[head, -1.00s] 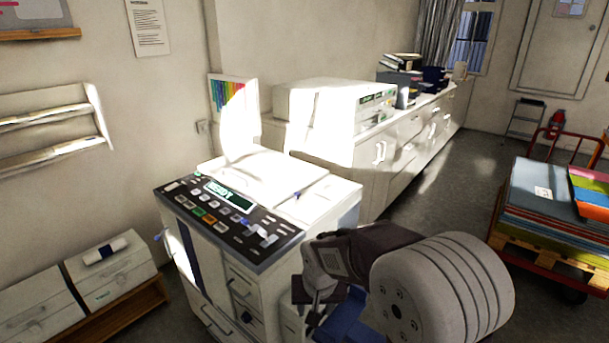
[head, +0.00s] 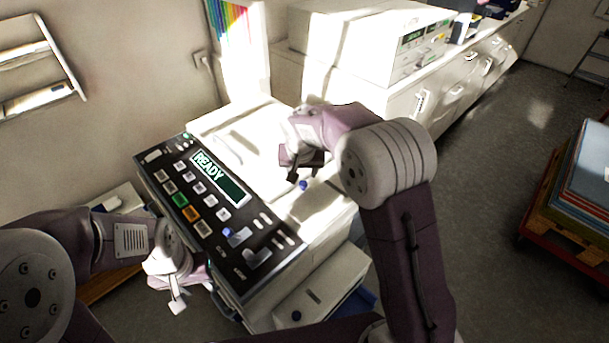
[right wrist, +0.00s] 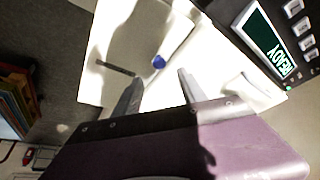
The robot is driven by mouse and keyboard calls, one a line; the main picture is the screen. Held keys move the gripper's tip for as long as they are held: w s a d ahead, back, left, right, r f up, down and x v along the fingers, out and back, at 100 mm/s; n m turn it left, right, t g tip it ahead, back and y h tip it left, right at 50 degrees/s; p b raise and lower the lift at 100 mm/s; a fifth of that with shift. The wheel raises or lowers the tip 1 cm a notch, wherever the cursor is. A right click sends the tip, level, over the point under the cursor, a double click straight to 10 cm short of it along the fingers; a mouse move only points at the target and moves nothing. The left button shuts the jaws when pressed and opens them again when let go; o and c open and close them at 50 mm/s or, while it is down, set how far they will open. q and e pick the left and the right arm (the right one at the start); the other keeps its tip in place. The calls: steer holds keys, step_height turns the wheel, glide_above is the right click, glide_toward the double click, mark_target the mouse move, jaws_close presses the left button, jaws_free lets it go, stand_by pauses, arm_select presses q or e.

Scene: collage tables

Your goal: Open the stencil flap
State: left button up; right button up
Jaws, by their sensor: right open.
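The duplicator (head: 270,225) has a white top and a dark control panel (head: 210,200) whose display reads READY. A small blue knob (head: 303,185) sits on the white top; it also shows in the right wrist view (right wrist: 158,61). Glare hides the seams, so I cannot tell the stencil flap's outline. My right gripper (head: 297,170) is above the top by the blue knob. In the right wrist view its open fingers (right wrist: 158,90) are apart and empty, with the knob just beyond them. My left gripper (head: 176,285) hangs beside the machine's left front; its jaws are unclear.
A white counter (head: 440,95) with another machine (head: 370,40) stands behind. A pallet stack (head: 588,175) is at the right, with clear floor (head: 490,170) between. A lower white unit (head: 320,285) projects from the duplicator's front right. A wall rack (head: 40,65) hangs at the left.

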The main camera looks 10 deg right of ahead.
mark_target(303, 184)
steer(key=p+x, duration=0.1)
steer(key=x, duration=0.7)
steer(key=shift+w+d+f, duration=0.1)
steer(key=shift+w+f, duration=0.15)
steer(key=shift+f, duration=0.05)
steer(key=shift+s+f, duration=0.1)
steer(key=shift+f, duration=0.1)
jaws_close()
stand_by(0.8)
